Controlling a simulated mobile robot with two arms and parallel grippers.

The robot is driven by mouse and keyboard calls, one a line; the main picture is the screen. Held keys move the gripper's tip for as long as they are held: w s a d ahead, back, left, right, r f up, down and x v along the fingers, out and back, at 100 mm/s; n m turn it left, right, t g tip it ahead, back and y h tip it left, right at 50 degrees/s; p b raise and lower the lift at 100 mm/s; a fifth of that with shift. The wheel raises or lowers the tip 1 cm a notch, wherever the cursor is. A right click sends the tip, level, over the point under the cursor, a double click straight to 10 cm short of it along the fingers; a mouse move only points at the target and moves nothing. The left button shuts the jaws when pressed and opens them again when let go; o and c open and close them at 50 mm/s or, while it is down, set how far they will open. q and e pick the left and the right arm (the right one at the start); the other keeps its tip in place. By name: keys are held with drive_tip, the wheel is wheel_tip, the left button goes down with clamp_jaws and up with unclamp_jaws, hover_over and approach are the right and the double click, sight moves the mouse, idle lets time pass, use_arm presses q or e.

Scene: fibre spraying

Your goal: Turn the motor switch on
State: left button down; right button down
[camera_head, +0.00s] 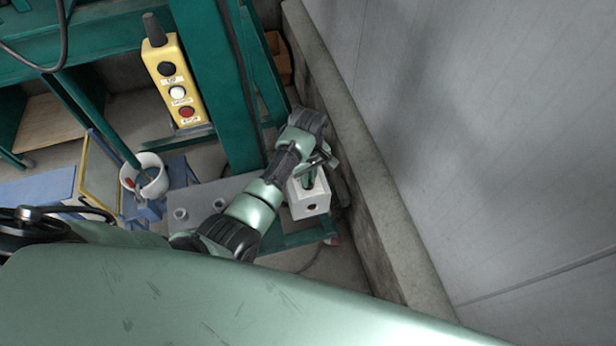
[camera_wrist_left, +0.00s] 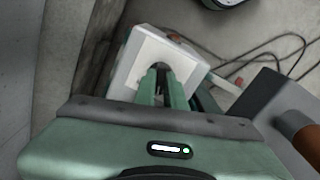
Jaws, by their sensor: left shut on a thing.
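The motor switch looks to be the white box (camera_head: 310,201) low beside the concrete wall in the head view. A small dark red spot shows on its front side. In the left wrist view the white box (camera_wrist_left: 133,68) has a dark round part in its face, at the fingertips. My left gripper (camera_head: 308,180) reaches down onto the top of the box. In the wrist view its two green fingers (camera_wrist_left: 160,78) are close together at the dark round part, shut on the switch knob. The fingers hide most of the knob, so its turn position cannot be told. My right gripper is not in view.
A yellow button box (camera_head: 175,85) hangs left of the green post (camera_head: 228,110). A white pot (camera_head: 145,172) and a blue machine part stand at the left. The concrete wall ledge (camera_head: 355,140) runs close right of my left arm. Cables (camera_wrist_left: 265,58) lie on the floor.

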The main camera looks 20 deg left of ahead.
use_arm(q)
drive_tip(key=m, duration=0.5)
drive_tip(key=shift+m, duration=0.3)
drive_tip(key=m, duration=0.4)
drive_tip(key=shift+m, duration=0.4)
drive_tip(key=c, duration=1.5)
unclamp_jaws()
